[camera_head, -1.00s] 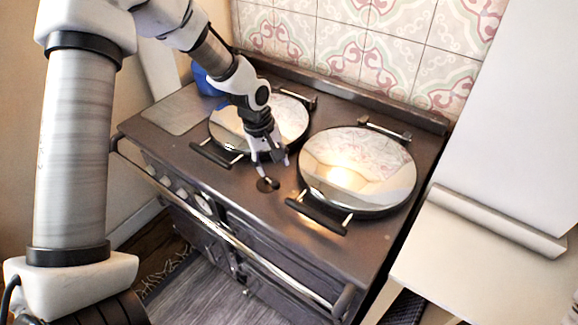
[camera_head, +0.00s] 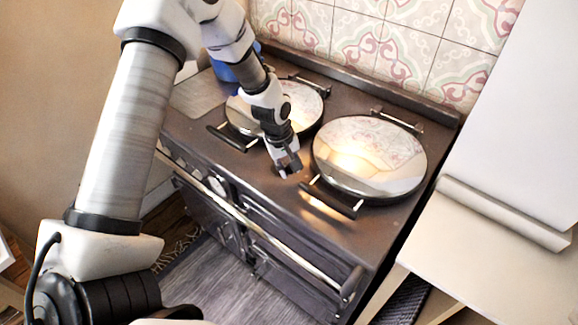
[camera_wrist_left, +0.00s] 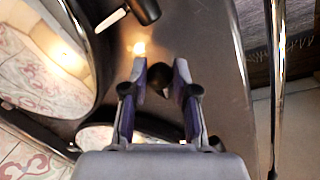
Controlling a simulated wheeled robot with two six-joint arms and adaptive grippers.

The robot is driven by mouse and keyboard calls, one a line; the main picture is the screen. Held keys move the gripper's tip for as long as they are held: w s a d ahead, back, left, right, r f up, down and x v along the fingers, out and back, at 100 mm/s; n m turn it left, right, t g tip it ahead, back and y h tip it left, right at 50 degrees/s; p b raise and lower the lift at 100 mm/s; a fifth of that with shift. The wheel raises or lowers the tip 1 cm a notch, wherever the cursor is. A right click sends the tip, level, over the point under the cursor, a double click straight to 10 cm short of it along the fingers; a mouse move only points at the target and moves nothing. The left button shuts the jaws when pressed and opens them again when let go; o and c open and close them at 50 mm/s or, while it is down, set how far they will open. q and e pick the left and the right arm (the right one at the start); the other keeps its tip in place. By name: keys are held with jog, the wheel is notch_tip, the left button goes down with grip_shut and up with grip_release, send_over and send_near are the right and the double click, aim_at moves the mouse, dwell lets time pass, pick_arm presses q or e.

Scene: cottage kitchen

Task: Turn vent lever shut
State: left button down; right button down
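My left gripper (camera_head: 288,170) is low over the dark stove top, between the two round mirrored lids. In the left wrist view its two fingers (camera_wrist_left: 160,65) stand apart, one on each side of a small dark round knob, which looks like the vent lever (camera_wrist_left: 160,78). Whether the fingers touch the knob, I cannot tell. In the head view the gripper hides most or all of the knob. My right gripper is not in view.
The right lid (camera_head: 369,155) and its front handle (camera_head: 331,198) are close to the right of the gripper. The left lid (camera_head: 306,105) is behind it. A chrome rail (camera_head: 262,238) runs along the stove front. A blue object (camera_head: 224,70) stands at the back left.

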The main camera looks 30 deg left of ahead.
pick_arm(q)
jog(key=shift+s+f, duration=0.1)
jog(key=m, duration=0.1)
jog(key=s+a+m, duration=0.1)
jog(key=m, duration=0.1)
jog(key=shift+m+g+h, duration=0.3)
jog(key=m, duration=0.1)
jog(key=s+a+m, duration=0.1)
jog(key=m, duration=0.1)
jog(key=shift+a+m+g, duration=0.2)
jog(key=shift+m+g, duration=0.1)
jog(key=m, duration=0.1)
jog(key=a+m, duration=0.1)
jog(key=shift+s+m+b, duration=0.2)
jog(key=shift+m+b, duration=0.1)
jog(key=shift+m, duration=0.1)
jog(key=shift+a+m+g, duration=0.3)
jog(key=shift+a+m, duration=0.2)
jog(key=shift+m, duration=0.5)
jog(key=shift+a+m+g, duration=0.3)
jog(key=shift+a+m, duration=0.15)
jog(key=shift+m, duration=0.55)
